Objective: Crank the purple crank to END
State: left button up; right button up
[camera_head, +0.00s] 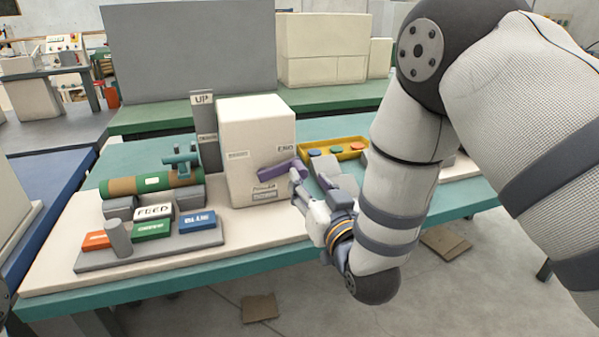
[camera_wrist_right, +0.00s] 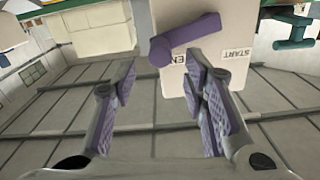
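The purple crank (camera_head: 280,169) is on the front of a white box (camera_head: 250,130) on the workbench. The END label (camera_head: 285,148) is on the box just above the crank. In the right wrist view the crank (camera_wrist_right: 188,38) lies across the box face, beyond the fingertips, with a START label (camera_wrist_right: 237,53) beside it. My right gripper (camera_head: 297,178) is at the right end of the crank; its fingers (camera_wrist_right: 162,72) are spread with nothing between them. Whether a finger touches the crank cannot be told. My left gripper is out of view.
A panel with FEED (camera_head: 154,212), GREEN (camera_head: 151,231) and BLUE (camera_head: 198,221) blocks stands at the left front. A green-brown roller (camera_head: 150,183) and an UP post (camera_head: 204,130) are left of the box. A yellow tray (camera_head: 346,147) is to its right.

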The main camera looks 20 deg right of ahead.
aim_at(303, 174)
jog(key=w, duration=0.4)
jog(key=shift+w+a+f, duration=0.1)
jog(key=shift+w+f, duration=0.1)
jog(key=shift+w, duration=0.15)
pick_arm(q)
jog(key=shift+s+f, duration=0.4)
pick_arm(e)
jog(key=shift+w+r, duration=0.15)
jog(key=shift+w, duration=0.15)
jog(key=shift+c, duration=0.2)
